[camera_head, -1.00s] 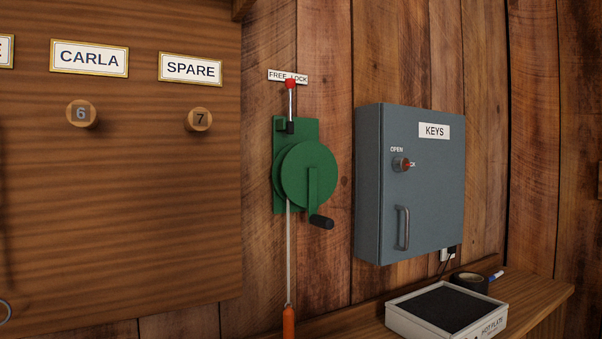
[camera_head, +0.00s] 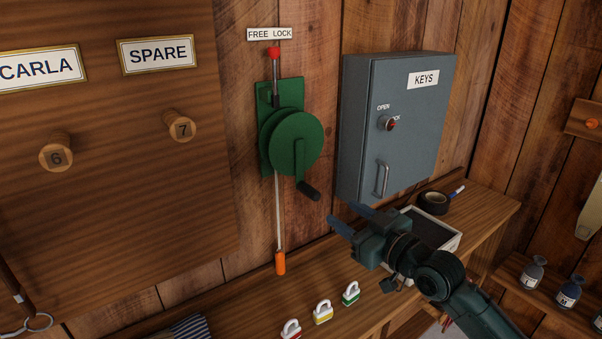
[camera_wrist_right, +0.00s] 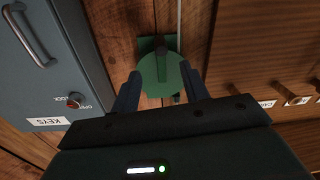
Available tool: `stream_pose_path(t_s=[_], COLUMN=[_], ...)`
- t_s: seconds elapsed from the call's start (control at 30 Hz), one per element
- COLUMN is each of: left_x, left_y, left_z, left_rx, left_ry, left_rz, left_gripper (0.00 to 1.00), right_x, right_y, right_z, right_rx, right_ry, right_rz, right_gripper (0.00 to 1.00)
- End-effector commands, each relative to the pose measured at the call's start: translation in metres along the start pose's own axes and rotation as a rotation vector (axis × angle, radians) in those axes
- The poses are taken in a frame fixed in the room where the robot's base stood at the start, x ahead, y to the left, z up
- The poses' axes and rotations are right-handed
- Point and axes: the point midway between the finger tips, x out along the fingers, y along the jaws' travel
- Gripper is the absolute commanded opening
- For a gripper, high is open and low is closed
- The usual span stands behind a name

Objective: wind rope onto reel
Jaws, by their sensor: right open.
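A green reel (camera_head: 291,142) is mounted on the plank wall, with a black crank handle (camera_head: 309,191) at its lower right. A lever with a red knob (camera_head: 274,53) stands above it, under a FREE LOCK label (camera_head: 270,34). A pale rope (camera_head: 278,215) hangs from the reel to an orange end piece (camera_head: 280,263) at the shelf. My right gripper (camera_head: 352,219) is open and empty, below and right of the crank, apart from it. In the right wrist view the reel (camera_wrist_right: 160,72) shows between the spread fingers (camera_wrist_right: 159,88). My left gripper is not seen.
A grey KEYS cabinet (camera_head: 398,120) hangs right of the reel. A white-rimmed tray (camera_head: 452,243) and a black tape roll (camera_head: 433,203) are on the wooden shelf (camera_head: 253,303). Several small padlocks (camera_head: 322,312) stand along its front. Bottles (camera_head: 569,292) are at the right.

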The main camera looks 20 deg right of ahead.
Motion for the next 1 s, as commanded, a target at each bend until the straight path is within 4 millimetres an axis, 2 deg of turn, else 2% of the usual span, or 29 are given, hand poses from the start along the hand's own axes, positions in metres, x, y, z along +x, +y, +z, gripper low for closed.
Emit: stream_pose_path(t_s=[0.17, 0.4, 0.6, 0.8, 1.0], left_x=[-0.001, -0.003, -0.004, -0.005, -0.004], left_y=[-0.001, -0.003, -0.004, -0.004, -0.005], left_z=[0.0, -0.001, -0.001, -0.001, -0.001], left_rx=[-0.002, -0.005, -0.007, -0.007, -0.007], left_ry=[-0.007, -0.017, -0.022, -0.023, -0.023], left_rz=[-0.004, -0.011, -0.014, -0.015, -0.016], left_gripper=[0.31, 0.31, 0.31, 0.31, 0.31], right_x=[0.024, 0.075, 0.11, 0.126, 0.129], right_y=[0.0, -0.001, 0.0, -0.001, -0.001], right_z=[-0.002, -0.002, -0.001, 0.0, 0.001], right_rx=[0.004, 0.004, 0.002, 0.001, 0.0], right_ry=[0.003, 0.004, 0.002, 0.002, 0.001], right_rz=[0.0, 0.0, 0.001, 0.0, 0.0], right_gripper=[0.45, 0.45, 0.45, 0.45, 0.45])
